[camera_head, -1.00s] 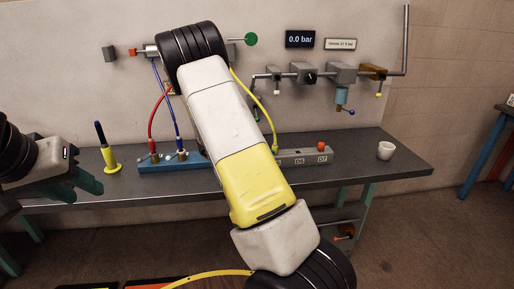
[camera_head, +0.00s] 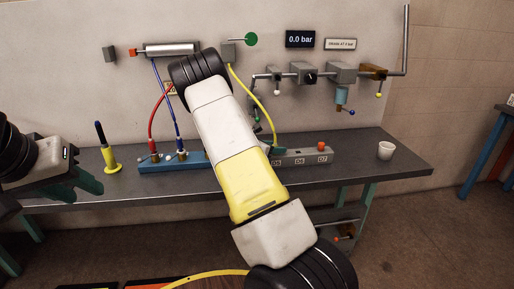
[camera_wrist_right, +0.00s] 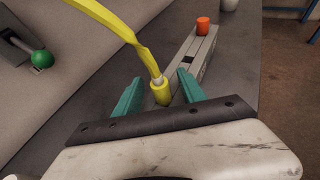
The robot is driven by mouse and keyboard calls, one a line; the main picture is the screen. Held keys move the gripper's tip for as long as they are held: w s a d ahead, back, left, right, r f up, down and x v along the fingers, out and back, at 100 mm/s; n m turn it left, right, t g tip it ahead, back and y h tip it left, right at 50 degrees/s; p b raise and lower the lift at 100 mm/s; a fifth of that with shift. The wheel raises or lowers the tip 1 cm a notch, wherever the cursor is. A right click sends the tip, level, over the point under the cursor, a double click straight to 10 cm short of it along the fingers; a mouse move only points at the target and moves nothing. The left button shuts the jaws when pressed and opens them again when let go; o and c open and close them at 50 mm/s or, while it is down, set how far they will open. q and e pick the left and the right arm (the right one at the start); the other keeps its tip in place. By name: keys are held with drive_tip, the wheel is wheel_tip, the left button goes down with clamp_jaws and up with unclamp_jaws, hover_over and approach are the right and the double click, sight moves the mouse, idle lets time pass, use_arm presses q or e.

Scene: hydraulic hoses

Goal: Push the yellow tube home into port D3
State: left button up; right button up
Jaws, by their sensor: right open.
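The yellow tube (camera_head: 257,97) hangs from a wall fitting down to the bench block. In the right wrist view the tube (camera_wrist_right: 121,29) ends in a pale ring and a yellow collar (camera_wrist_right: 161,93). My right gripper (camera_wrist_right: 160,95) is open, with one teal fingertip on each side of the collar and small gaps between. In the head view its teal tip (camera_head: 277,151) shows by the grey block, mostly behind my arm. Port D3 cannot be made out; my arm covers the middle of the port row. My left gripper (camera_head: 87,184) is at the left by the bench front.
The grey port block (camera_head: 318,156) carries an orange cap (camera_head: 322,146). A blue block (camera_head: 148,166) holds red and blue hoses. A yellow-based tool (camera_head: 112,160) and a white cup (camera_head: 385,150) stand on the bench (camera_head: 405,168). Pipework (camera_head: 303,73) is on the wall.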

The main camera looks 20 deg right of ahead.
clamp_jaws()
